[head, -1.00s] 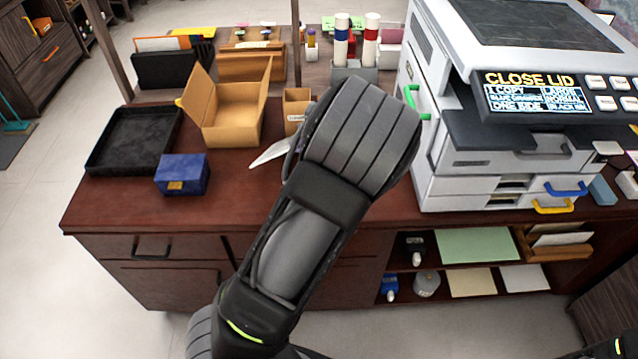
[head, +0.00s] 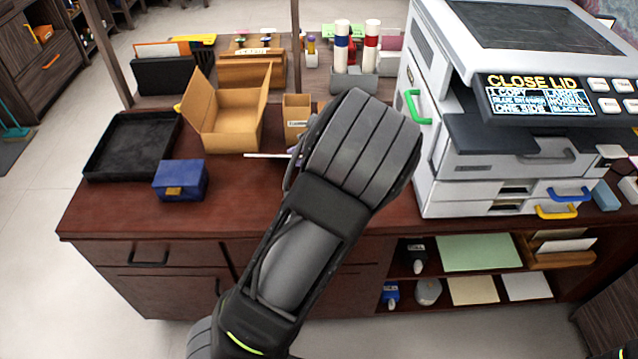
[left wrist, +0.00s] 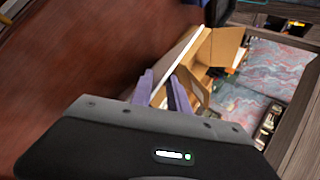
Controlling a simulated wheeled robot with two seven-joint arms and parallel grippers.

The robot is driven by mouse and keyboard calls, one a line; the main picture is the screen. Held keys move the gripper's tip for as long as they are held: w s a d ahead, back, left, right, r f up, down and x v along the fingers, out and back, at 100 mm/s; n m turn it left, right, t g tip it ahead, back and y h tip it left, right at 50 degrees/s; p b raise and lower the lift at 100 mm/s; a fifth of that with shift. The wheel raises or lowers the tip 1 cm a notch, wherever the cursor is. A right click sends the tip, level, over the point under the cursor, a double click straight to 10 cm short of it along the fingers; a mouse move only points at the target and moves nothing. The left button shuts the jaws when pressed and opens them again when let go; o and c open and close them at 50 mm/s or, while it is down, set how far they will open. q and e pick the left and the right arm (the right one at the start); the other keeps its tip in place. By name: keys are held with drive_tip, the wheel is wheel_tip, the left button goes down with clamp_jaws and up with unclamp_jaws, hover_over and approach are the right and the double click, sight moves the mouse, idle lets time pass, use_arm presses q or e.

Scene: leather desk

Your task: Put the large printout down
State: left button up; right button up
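The large printout (head: 266,156) is a thin white sheet seen nearly edge-on in the head view, sticking out left of my left arm above the desk. In the left wrist view it is a white strip (left wrist: 180,52) running up from between the purple fingers of my left gripper (left wrist: 162,88). The gripper is shut on it. In the head view my dark forearm hides most of this gripper and the sheet's right part. The sheet looks level and above the brown desk top (head: 235,200); the exact gap is unclear. My right gripper is not in view.
An open cardboard box (head: 230,135) and a small brown holder (head: 296,112) stand just behind the sheet. A black tray (head: 98,170) and a blue box (head: 180,180) are left. The copier (head: 500,165) stands right, its screen reading CLOSE LID. The desk's front strip is clear.

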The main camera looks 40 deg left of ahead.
use_arm(q)
drive_tip(key=shift+r, duration=0.1)
drive_tip(key=p+v, duration=0.4)
drive_tip(key=v, duration=0.4)
drive_tip(key=shift+p, duration=0.3)
wheel_tip(320, 180, up, 8)
drive_tip(key=d+p, duration=0.1)
drive_tip(key=d, duration=0.1)
drive_tip(key=shift+s, duration=0.3)
